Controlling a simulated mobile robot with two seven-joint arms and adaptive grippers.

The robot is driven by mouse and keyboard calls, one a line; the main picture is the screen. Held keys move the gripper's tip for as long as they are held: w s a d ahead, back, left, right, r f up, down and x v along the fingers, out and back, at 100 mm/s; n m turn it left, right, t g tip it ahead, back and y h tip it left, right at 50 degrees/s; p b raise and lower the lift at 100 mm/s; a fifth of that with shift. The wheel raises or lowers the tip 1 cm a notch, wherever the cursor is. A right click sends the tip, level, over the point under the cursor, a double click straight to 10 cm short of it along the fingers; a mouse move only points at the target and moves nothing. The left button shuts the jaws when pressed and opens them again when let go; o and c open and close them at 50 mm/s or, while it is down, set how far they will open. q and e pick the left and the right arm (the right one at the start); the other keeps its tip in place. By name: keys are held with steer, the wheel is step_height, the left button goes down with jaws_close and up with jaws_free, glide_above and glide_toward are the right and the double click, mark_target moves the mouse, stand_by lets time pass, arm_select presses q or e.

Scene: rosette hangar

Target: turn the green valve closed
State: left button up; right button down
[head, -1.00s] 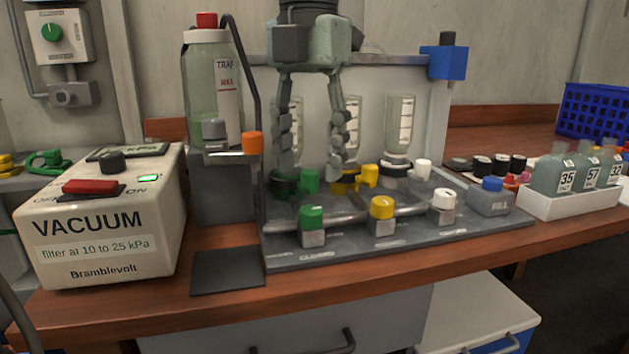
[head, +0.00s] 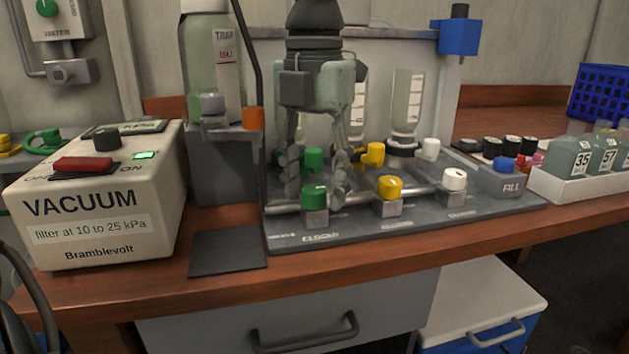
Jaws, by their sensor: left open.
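The green valve (head: 314,196) is a round knob on a small grey block at the front left of the grey manifold base. A label reading CLOSED lies on the base in front of it. My left gripper (head: 316,190) points down with its jaws open. One finger is to the left of the green knob and one to the right, near its height. I cannot tell whether either touches it. A second green part (head: 314,160) shows between the fingers, farther back. My right gripper is not in view.
A yellow knob (head: 389,188) and a white knob (head: 454,180) stand in line to the right. The white vacuum unit (head: 95,200), with a lit green display, is at the left. A trap bottle (head: 205,60) stands behind. A dark mat (head: 228,253) lies clear in front.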

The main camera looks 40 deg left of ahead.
arm_select(q)
jaws_close()
